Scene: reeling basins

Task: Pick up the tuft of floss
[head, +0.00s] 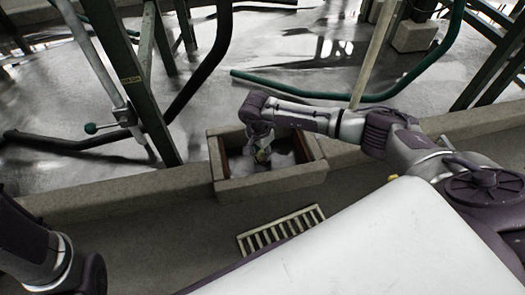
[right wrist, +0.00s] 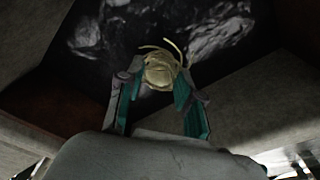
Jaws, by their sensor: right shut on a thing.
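The tuft of floss (right wrist: 160,70) is a pale yellow, rounded bundle with a few loose strands at its top. In the right wrist view it sits between the two fingertips of my right gripper (right wrist: 158,85), which is shut on it. In the head view my right gripper (head: 262,150) reaches down into a small stone basin (head: 270,184), and the floss is a tiny pale spot there. I cannot tell whether the floss touches the basin floor. My left arm shows at the lower left of the head view, but its gripper is out of view.
The basin's walls stand close around my right gripper. A slatted grate (head: 281,230) lies on the floor in front of the basin. A stone ledge (head: 120,196) runs along both sides.

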